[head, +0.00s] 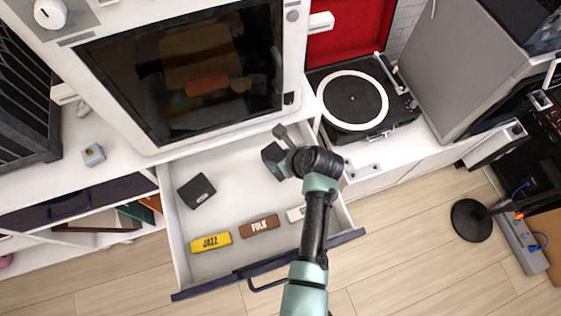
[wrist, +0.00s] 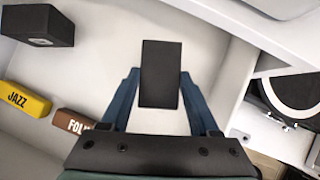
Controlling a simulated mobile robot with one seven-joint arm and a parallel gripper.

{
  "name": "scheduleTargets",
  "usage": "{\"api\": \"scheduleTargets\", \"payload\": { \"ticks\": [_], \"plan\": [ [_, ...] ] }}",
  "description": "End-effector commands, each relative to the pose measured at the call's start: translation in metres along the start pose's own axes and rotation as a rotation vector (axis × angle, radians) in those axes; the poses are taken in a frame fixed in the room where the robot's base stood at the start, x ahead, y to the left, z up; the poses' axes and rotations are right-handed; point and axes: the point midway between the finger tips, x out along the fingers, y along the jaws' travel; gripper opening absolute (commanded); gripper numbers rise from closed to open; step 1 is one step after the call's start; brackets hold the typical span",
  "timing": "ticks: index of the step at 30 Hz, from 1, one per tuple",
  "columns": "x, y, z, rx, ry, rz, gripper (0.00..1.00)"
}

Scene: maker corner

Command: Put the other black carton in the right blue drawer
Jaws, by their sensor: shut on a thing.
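The right blue drawer (head: 225,272) is pulled open, with a white inside and a blue front. One black carton (head: 197,191) lies in its left part; it also shows at the upper left of the wrist view (wrist: 38,26). My gripper (wrist: 160,98) is shut on the other black carton (wrist: 160,72), with one blue finger along each side. In the head view this held carton (head: 271,160) is over the drawer's back right part, partly hidden by my wrist. I cannot tell whether it touches the drawer floor.
A yellow JAZZ block (head: 210,242), a brown FOLK block (head: 260,226) and a white block (head: 296,214) lie along the drawer's front. A white cabinet with a dark window (head: 185,75) stands behind. A record player (head: 352,100) is at the right.

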Motion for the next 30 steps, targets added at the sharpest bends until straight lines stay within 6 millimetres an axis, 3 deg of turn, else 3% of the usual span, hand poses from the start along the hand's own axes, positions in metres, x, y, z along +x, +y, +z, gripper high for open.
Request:
{"api": "scheduleTargets", "payload": {
  "ticks": [6,18,19,24,30],
  "plan": [
    [0.026,0.000,-0.017,0.001,0.001,0.001,0.01],
    [0.029,0.000,-0.019,0.000,0.001,0.001,0.01],
    [0.029,0.000,-0.019,0.000,0.001,0.001,0.65],
    [0.029,0.000,-0.019,0.001,0.002,0.001,0.93],
    [0.029,0.000,-0.019,0.001,0.002,0.001,0.93]
  ]
}}
